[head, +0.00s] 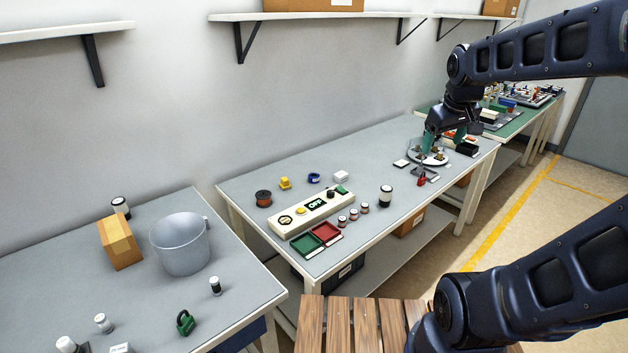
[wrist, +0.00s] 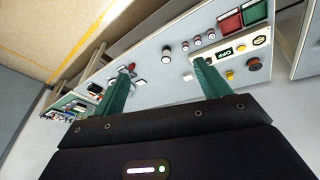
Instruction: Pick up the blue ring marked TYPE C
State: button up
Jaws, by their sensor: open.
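The blue ring (head: 314,178) lies on the middle table in the head view, between a yellow part and a white block. Its TYPE C marking is too small to read. In the wrist view I cannot make it out; the right-hand finger covers that area. My gripper (head: 431,142) is far to the right of the ring in the head view, over the table's far end by a round white plate. The wrist view shows my gripper (wrist: 162,68) with its two green fingers wide apart and nothing held between them.
Near the ring are the yellow part (head: 285,183), the white block (head: 341,176), an orange-brown spool (head: 264,198) and a control panel (head: 290,219). A black-and-white cylinder (head: 386,195) stands to the right. The round plate (head: 414,155) is under my gripper. Table behind the ring is clear.

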jog(key=w+a+n, duration=0.3)
jog(key=w+n, duration=0.1)
jog(key=w, duration=0.6)
jog(key=n+h, duration=0.1)
jog(key=n, duration=2.3)
send_over(314, 176)
jog(key=s+a, duration=0.1)
jog(key=s, duration=0.3)
notch_tip(314, 176, down, 32)
jog(key=shift+m, duration=0.3)
jog(key=shift+a+x, duration=0.15)
jog(key=shift+x, duration=2.4)
jog(key=shift+a+x, duration=0.1)
jog(key=shift+x, duration=2.5)
jog(key=c, duration=1.1)
jog(key=shift+r, duration=0.15)
